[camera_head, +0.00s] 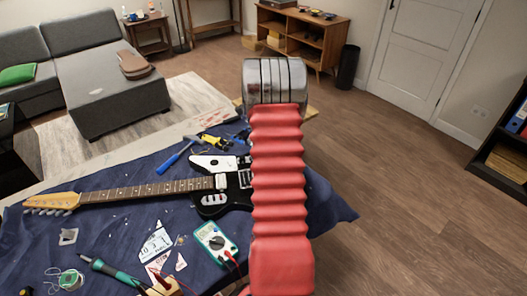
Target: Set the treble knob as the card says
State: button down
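The electric guitar (225,180) lies on the dark blue cloth, its neck pointing left. Its body is black with a white pickguard. The right part of the body is hidden behind my red arm, and I cannot make out the treble knob. A white card (156,243) with dark printed marks lies on the cloth below the neck; its writing is too small to read. My gripper (275,80) shows only as a grey metal end above the red sleeve, beyond the guitar in the picture. Its fingertips are hidden, so I cannot see whether it holds anything.
A multimeter (216,241) with a red lead lies in front of the guitar. A green-handled tool (110,271), a solder spool (70,279) and a blue screwdriver (175,157) lie around it. The cloth-covered table (340,207) ends at right; open floor lies beyond.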

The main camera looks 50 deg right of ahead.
jog(key=shift+w, duration=0.1)
jog(key=c, duration=1.6)
grip_release()
jog(key=shift+r, duration=0.15)
notch_tip(320, 180, up, 14)
jog(key=shift+f, duration=0.25)
